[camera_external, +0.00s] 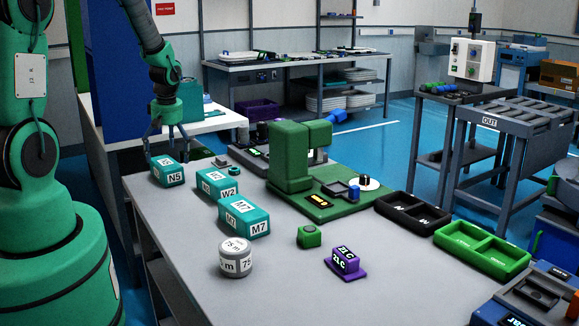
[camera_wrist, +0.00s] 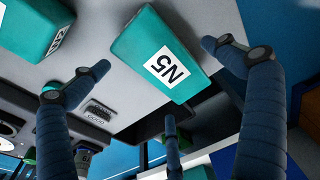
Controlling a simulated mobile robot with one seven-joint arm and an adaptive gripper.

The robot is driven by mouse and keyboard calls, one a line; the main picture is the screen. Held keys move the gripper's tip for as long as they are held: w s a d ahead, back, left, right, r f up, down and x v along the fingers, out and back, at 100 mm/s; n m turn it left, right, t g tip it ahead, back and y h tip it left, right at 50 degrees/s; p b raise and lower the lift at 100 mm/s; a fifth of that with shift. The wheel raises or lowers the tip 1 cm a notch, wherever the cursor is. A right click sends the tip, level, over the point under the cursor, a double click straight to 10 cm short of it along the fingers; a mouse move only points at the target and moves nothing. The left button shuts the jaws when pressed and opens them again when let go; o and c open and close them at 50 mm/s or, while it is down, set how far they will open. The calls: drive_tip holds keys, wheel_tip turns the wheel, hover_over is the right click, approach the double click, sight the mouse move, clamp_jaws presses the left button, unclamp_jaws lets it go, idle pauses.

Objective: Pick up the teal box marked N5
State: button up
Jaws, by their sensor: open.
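The teal box marked N5 (camera_external: 168,172) sits on the grey table near its far left corner. It also shows in the wrist view (camera_wrist: 150,35), with its white N5 label towards the camera. My gripper (camera_external: 166,145) is open and empty, just above the N5 box. In the wrist view my gripper (camera_wrist: 160,75) has its dark fingers spread, with one to the left of the box, one to the right and one below it in the picture. I see no clear contact between fingers and box.
Teal boxes marked W2 (camera_external: 217,184) and M7 (camera_external: 244,216) stand in a row to the right of the N5 box. A green fixture (camera_external: 290,158) stands further right. A white-grey cylinder (camera_external: 236,257) stands nearer the front.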

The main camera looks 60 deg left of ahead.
sight(170, 161)
drive_tip(key=shift+f, duration=0.25)
drive_tip(key=shift+f, duration=0.1)
drive_tip(key=shift+w+a+f+b, duration=0.15)
drive_tip(key=shift+f+b, duration=0.1)
drive_tip(key=shift+f, duration=0.6)
drive_tip(key=shift+s+a+f+b, duration=0.1)
drive_tip(key=shift+f+b, duration=0.2)
drive_tip(key=shift+f, duration=0.5)
drive_tip(key=shift+w+a+f+b, duration=0.15)
drive_tip(key=shift+f+b, duration=0.1)
drive_tip(key=shift+f, duration=0.6)
drive_tip(key=shift+s, duration=0.1)
drive_tip(key=c, duration=1.5)
